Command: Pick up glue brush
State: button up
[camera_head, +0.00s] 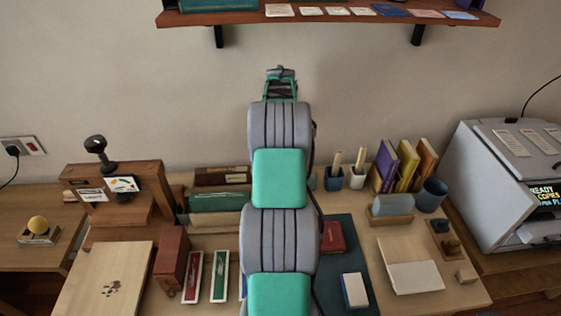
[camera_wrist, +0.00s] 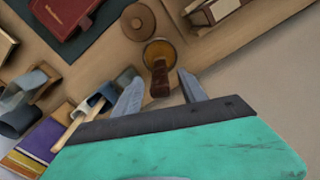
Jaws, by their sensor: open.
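In the wrist view a dark brown handle (camera_wrist: 160,82), which looks like the glue brush, stands up from an amber round pot (camera_wrist: 159,51) and points toward the camera. Its bristles are hidden in the pot. My gripper (camera_wrist: 159,77) is open. Its two grey fingers lie to the left and right of the handle, with a gap on each side and nothing held. In the camera_head view my arm covers the middle of the desk, and the amber pot and brush are hidden behind it.
A round brown lid (camera_wrist: 138,21) lies beside the pot. Small pots with pale sticks (camera_head: 357,176) and upright books (camera_head: 401,168) stand to the right of my arm. A wooden box (camera_wrist: 213,10) is near the pot. A shelf (camera_head: 330,18) is above.

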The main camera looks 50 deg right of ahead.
notch_tip(320, 180, down, 3)
jog(key=shift+f, duration=0.1)
grip_shut()
dwell(0.5)
